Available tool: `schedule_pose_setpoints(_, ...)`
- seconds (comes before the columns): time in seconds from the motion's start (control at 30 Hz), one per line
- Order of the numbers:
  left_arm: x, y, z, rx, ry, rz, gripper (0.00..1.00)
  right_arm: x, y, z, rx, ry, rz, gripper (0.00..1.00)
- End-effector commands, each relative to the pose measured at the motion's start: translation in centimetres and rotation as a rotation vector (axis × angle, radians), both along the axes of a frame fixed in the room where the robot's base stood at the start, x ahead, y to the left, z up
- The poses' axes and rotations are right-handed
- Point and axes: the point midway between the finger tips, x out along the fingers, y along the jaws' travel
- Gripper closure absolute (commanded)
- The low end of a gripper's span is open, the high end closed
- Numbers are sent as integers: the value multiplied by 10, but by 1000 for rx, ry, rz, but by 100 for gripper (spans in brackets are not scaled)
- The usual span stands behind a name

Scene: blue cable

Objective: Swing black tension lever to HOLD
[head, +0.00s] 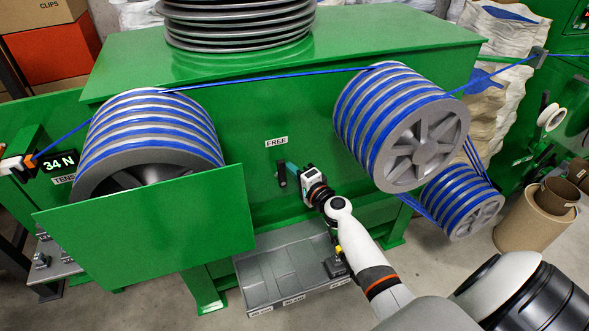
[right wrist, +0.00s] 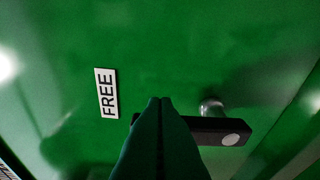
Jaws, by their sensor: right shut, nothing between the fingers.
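The black tension lever (head: 281,174) hangs roughly upright on the green machine front, just below a white FREE label (head: 276,142). In the right wrist view the lever (right wrist: 222,131) is a dark bar with a round grey spot at one end and a silver post beside it; the FREE label (right wrist: 107,93) is to its left. My right gripper (head: 291,170) is shut and empty, close beside the lever. Its fingertips (right wrist: 160,103) overlap the bar in the wrist view and hide part of it; I cannot tell whether they touch. No HOLD label is readable. My left gripper is not in view.
Blue cable wraps the left drum (head: 150,125), right drum (head: 400,125) and a lower drum (head: 462,200). A green guard panel (head: 150,225) juts out at left. A 34 N display (head: 60,162) is at far left. A grey tray (head: 290,275) lies below.

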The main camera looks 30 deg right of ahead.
Motion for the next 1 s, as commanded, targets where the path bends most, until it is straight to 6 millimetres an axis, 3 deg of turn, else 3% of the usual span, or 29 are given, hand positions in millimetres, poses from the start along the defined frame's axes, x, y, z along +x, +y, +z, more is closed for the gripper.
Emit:
schedule_pose_setpoints(0.37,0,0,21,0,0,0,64,3,14,8,-183,45,6,100)
schedule_pose_setpoints(1.0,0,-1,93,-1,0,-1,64,13,54,4,-767,188,4,100)
